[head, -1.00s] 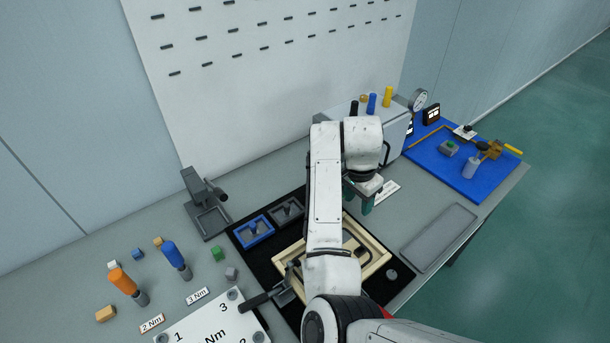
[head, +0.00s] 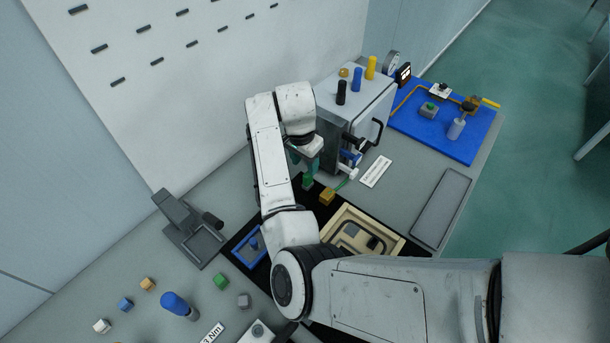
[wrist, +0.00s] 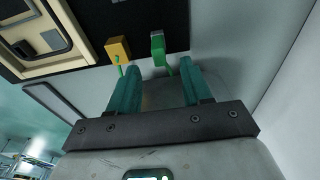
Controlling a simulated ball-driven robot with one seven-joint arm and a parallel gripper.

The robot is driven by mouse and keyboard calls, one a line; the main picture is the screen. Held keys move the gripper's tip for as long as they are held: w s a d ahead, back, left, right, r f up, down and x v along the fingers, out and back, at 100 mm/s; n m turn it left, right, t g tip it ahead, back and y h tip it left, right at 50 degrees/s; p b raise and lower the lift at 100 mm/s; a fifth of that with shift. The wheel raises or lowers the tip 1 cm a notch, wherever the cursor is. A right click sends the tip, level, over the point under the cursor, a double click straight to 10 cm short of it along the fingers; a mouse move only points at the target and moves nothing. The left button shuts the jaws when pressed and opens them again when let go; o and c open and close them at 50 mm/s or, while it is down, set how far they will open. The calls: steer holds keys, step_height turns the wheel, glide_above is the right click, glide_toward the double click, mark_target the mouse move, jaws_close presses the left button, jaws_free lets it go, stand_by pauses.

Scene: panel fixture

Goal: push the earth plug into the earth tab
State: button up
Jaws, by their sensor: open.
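A green plug-like piece (wrist: 158,48) with a grey end and a thin green lead lies just beyond my fingertips in the wrist view. It also shows in the head view (head: 308,182), under my gripper (head: 304,164). An orange block (wrist: 118,50) with a green lead sits left of it, also seen in the head view (head: 327,196). I cannot tell for certain which piece is the earth plug and which the earth tab. My gripper (wrist: 160,70) is open, its two teal fingers apart, with nothing clearly held between them.
A grey cabinet (head: 348,110) with a handle and coloured knobs on top stands right of my gripper. A wooden frame (head: 375,225) lies on the black mat in front. A blue board (head: 440,135) and a grey tray (head: 441,208) are to the right.

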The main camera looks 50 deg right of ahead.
mark_target(308, 176)
steer(key=shift+d+f, duration=0.1)
steer(key=shift+f, duration=0.75)
steer(key=shift+s+d+f+p, duration=0.15)
steer(key=shift+f+p, duration=0.1)
steer(key=shift+f, duration=0.65)
steer(key=shift+w+d+f+p, duration=0.1)
steer(key=shift+d+f+p, duration=0.15)
steer(key=shift+f, duration=0.65)
steer(key=shift+s+d+f+p, duration=0.1)
steer(key=shift+f+p, duration=0.2)
steer(key=shift+f, duration=0.6)
jaws_close()
